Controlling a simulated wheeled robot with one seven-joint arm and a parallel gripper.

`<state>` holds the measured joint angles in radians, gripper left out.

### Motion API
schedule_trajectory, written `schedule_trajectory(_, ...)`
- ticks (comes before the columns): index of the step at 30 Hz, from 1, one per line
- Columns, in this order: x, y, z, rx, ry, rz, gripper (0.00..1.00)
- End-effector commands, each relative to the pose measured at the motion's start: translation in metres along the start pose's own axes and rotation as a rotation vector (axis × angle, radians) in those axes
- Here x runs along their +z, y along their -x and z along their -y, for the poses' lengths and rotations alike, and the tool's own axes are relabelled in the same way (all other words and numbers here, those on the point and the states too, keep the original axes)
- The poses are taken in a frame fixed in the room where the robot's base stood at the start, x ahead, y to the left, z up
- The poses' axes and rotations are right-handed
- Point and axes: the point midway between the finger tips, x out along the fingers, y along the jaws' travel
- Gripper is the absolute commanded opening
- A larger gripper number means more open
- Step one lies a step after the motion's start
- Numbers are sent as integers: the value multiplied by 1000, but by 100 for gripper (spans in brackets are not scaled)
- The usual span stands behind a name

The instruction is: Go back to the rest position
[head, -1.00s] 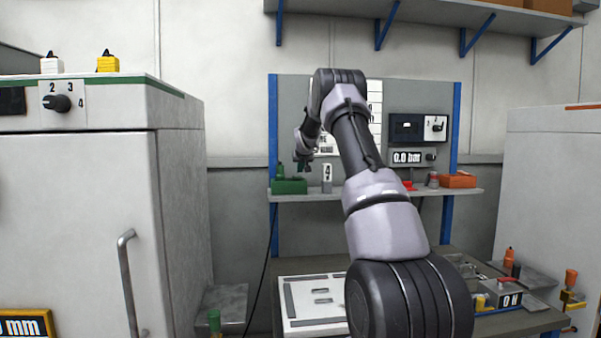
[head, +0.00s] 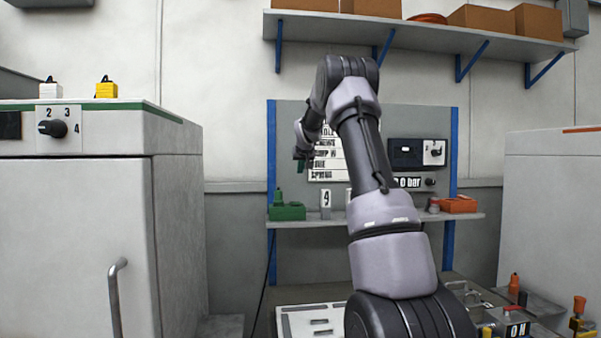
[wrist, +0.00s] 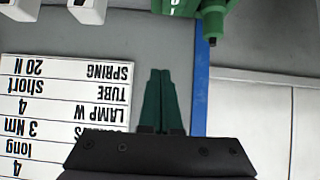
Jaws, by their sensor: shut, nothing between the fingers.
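My gripper (head: 301,163) is raised in front of the grey back panel, above the shelf's left end in the head view. In the wrist view its green fingers (wrist: 161,100) lie together, shut, with nothing between them. The white text board (wrist: 65,110) shows upside down beside the fingers in the wrist view, and partly behind my arm in the head view (head: 325,160). My arm is bent, its elbow high in the middle of the head view.
The panel shelf (head: 300,223) holds a green block (head: 287,212), a small numbered white block (head: 325,200) and an orange bin (head: 458,205). A white cabinet (head: 75,230) stands left, another (head: 550,205) right. A high shelf (head: 420,36) carries boxes. The workbench lies below.

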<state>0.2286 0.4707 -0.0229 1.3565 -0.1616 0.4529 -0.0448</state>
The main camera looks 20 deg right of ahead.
Motion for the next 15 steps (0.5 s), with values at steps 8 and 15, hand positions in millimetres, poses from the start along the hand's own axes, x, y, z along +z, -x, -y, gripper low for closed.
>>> schedule_trajectory(8, 0, 0, 0, 0, 0, 0, 0)
schedule_trajectory(15, 11, 63, 21, -33, -30, 28, 0)
